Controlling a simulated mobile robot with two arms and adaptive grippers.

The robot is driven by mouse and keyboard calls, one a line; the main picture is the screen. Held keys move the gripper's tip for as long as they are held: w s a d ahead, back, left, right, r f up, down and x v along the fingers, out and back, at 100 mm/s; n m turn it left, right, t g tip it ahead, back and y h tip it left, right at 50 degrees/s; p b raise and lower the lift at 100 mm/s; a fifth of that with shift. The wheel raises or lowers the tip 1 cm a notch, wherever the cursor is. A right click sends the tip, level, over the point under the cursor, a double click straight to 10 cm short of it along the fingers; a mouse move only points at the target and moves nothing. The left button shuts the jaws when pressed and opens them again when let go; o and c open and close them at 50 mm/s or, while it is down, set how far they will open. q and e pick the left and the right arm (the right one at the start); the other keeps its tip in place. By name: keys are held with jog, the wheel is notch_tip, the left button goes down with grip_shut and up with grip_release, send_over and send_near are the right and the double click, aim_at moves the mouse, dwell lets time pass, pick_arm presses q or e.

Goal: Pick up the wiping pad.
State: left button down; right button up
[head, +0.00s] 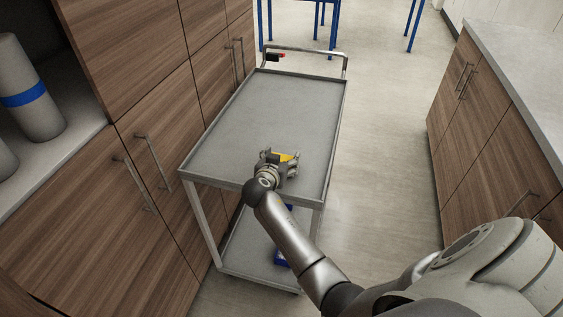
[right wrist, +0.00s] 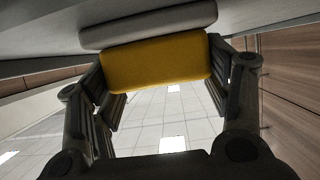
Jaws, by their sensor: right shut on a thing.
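The wiping pad shows in the right wrist view as a yellow block (right wrist: 157,62) with a grey layer (right wrist: 148,24) along its upper side. It sits between the two dark fingers of my right gripper (right wrist: 160,95), which is shut on it. In the head view my right gripper (head: 284,161) is over the near part of the grey cart top, and a bit of the yellow pad (head: 285,157) shows at it. I cannot tell whether the pad touches the cart top. My left gripper is not in view.
The grey cart (head: 262,109) has a raised rim and a lower shelf with a blue thing (head: 282,257). Wooden cabinets (head: 158,130) stand close on the left, a counter (head: 500,110) on the right. The rest of the cart top is bare.

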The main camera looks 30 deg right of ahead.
aim_at(282, 159)
jog(key=shift+r, duration=0.1)
jog(key=shift+r, duration=0.25)
notch_tip(282, 159, up, 3)
jog(key=shift+s+r+p, duration=0.1)
jog(key=shift+p, duration=1.15)
jog(key=s+a+r+p, duration=0.1)
jog(key=s+r+p, duration=0.8)
jog(key=s, duration=0.4)
jog(key=shift+s+p, duration=0.4)
jog(key=shift+p, duration=0.1)
jog(key=o, duration=0.3)
jog(key=shift+c, duration=0.9)
